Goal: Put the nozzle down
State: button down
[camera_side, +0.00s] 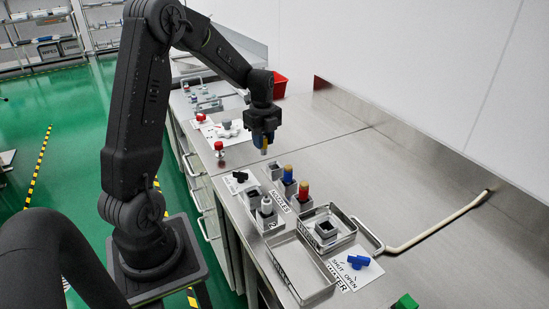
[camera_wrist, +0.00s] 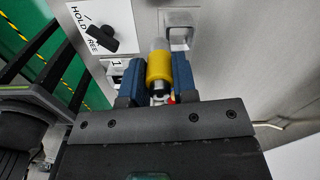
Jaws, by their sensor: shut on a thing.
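My gripper (camera_side: 264,137) hangs above the bench, over the back of the nozzle area, pointing down. It is shut on a nozzle with a yellow band; its lower end shows below the fingers in the side view (camera_side: 264,150). In the wrist view the nozzle (camera_wrist: 159,67) sits between the two blue fingers, its grey end pointing away. A small empty-looking square holder (camera_side: 274,172) stands below it, apart from the nozzle. Beside it, a blue-topped nozzle (camera_side: 288,174) and a red-topped nozzle (camera_side: 304,189) stand upright in holders. A square metal holder (camera_wrist: 180,28) shows in the wrist view.
A black knob (camera_side: 240,177) on a HOLD/FREE plate lies left of the holders. Two more fixtures stand in front, one with a white-tipped piece (camera_side: 267,204).

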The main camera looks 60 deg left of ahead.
jog(key=w+d+f, duration=0.1)
jog(key=w+f, duration=0.1)
jog(key=shift+w+d, duration=0.35)
jog(key=shift+d, duration=0.05)
jog(key=shift+f, duration=2)
jog(key=shift+f, duration=0.15)
jog(key=c, duration=0.9)
grip_release()
